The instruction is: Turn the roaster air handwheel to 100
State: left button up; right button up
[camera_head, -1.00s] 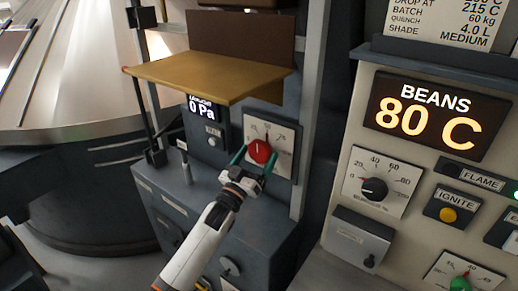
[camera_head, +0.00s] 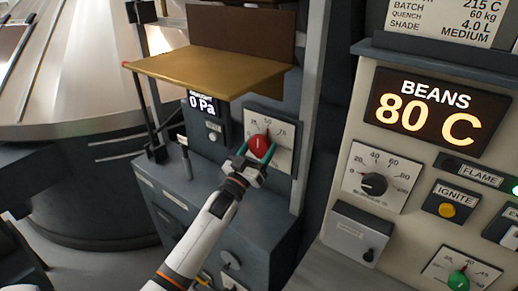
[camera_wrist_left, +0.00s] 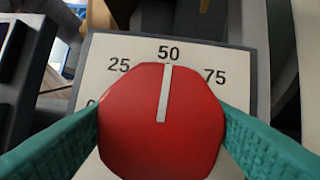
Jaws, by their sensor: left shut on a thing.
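A round red handwheel (camera_head: 261,148) with a white pointer line stands on a white dial plate (camera_head: 283,158) on the grey cabinet. In the left wrist view the red handwheel (camera_wrist_left: 160,135) fills the middle, and its pointer is just about at the 50 mark. The marks 25, 50 and 75 are readable on the dial plate (camera_wrist_left: 110,50); its lower part is hidden. My left gripper (camera_head: 256,156) has its teal fingers on both sides of the handwheel, shut on it. The fingers also show in the left wrist view (camera_wrist_left: 160,140). My right gripper is not in view.
A brown-gold shelf (camera_head: 205,70) juts out above the dial, beside a display reading 0 Pa (camera_head: 201,102). At right a panel holds the BEANS 80 C display (camera_head: 427,110), a black knob (camera_head: 374,184), a yellow button (camera_head: 446,210) and a green knob (camera_head: 459,281).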

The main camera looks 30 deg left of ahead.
pick_arm(q)
jog(key=shift+m, duration=0.3)
jog(key=m+h+b, duration=0.1)
jog(key=m, duration=0.1)
jog(key=m+h, duration=0.2)
jog(key=m, duration=0.1)
jog(key=shift+f+m+b, duration=0.1)
jog(key=shift+m+b, duration=0.2)
jog(key=shift+b, duration=0.05)
jog(key=m+g+h, duration=0.1)
jog(key=m+h, duration=0.1)
jog(key=m, duration=0.2)
jog(key=shift+b, duration=0.3)
jog(key=m+g+h, duration=0.1)
jog(key=m, duration=0.2)
jog(key=shift+a+m, duration=0.1)
jog(key=shift+m, duration=0.2)
jog(key=m+g, duration=0.1)
jog(key=m, duration=0.1)
jog(key=m+g+h, duration=0.1)
jog(key=m, duration=0.1)
jog(key=shift+r+m+h, duration=0.2)
jog(key=shift+m+h, duration=0.1)
jog(key=shift+m+g+p, duration=1.1)
jog(key=shift+m+p, duration=0.05)
jog(key=shift+m, duration=1.25)
jog(key=shift+f, duration=0.1)
jog(key=o, duration=1)
